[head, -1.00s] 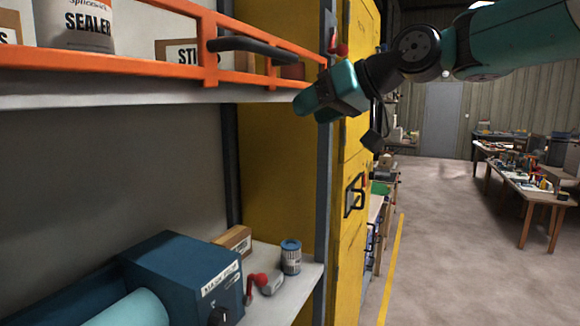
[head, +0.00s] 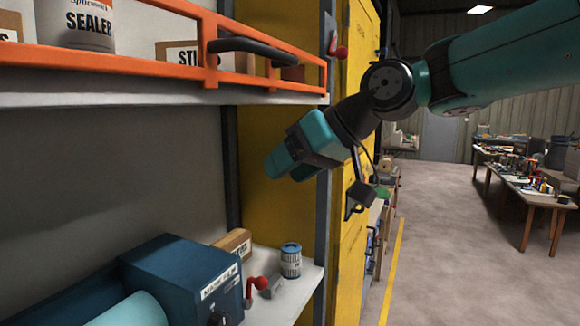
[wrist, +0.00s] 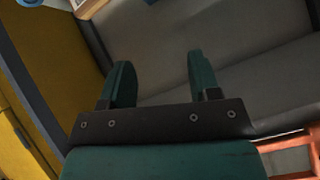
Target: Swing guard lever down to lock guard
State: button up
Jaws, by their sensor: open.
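The orange guard rail (head: 150,64) runs along the front edge of the upper shelf and carries a black handle (head: 252,47). A small lever with a red knob (head: 341,52) is on the grey post at the rail's right end. Whether it is up or down is hard to tell. My gripper (head: 275,170) is below the upper shelf, left of the post and lower than the lever, apart from both. In the wrist view its two fingers (wrist: 160,78) stand apart with nothing between them. Part of the orange rail (wrist: 290,152) shows at lower right there.
The lower shelf holds a blue machine (head: 185,275), a red-knobbed piece (head: 257,283), a can (head: 291,260) and a cardboard box (head: 234,242). The grey post (head: 324,200) and yellow cabinet (head: 350,250) stand close by my gripper. Open floor (head: 460,270) lies right.

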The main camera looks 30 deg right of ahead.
jog(key=s+a+f+n+g+h, duration=0.1)
jog(key=s+a+f+g, duration=0.1)
jog(key=s+f, duration=0.4)
jog(key=s+a+f+n+g, duration=0.1)
jog(key=s+a+f+g, duration=0.1)
jog(key=s+f, duration=0.4)
jog(key=s+a+f+n+g+h+b, duration=0.1)
jog(key=s+a+f+g, duration=0.1)
jog(key=s+f, duration=0.4)
jog(key=shift+s+a+g+h, duration=0.3)
jog(key=shift+s+g, duration=0.35)
jog(key=shift+g, duration=0.15)
jog(key=shift+r, duration=0.1)
dwell(0.5)
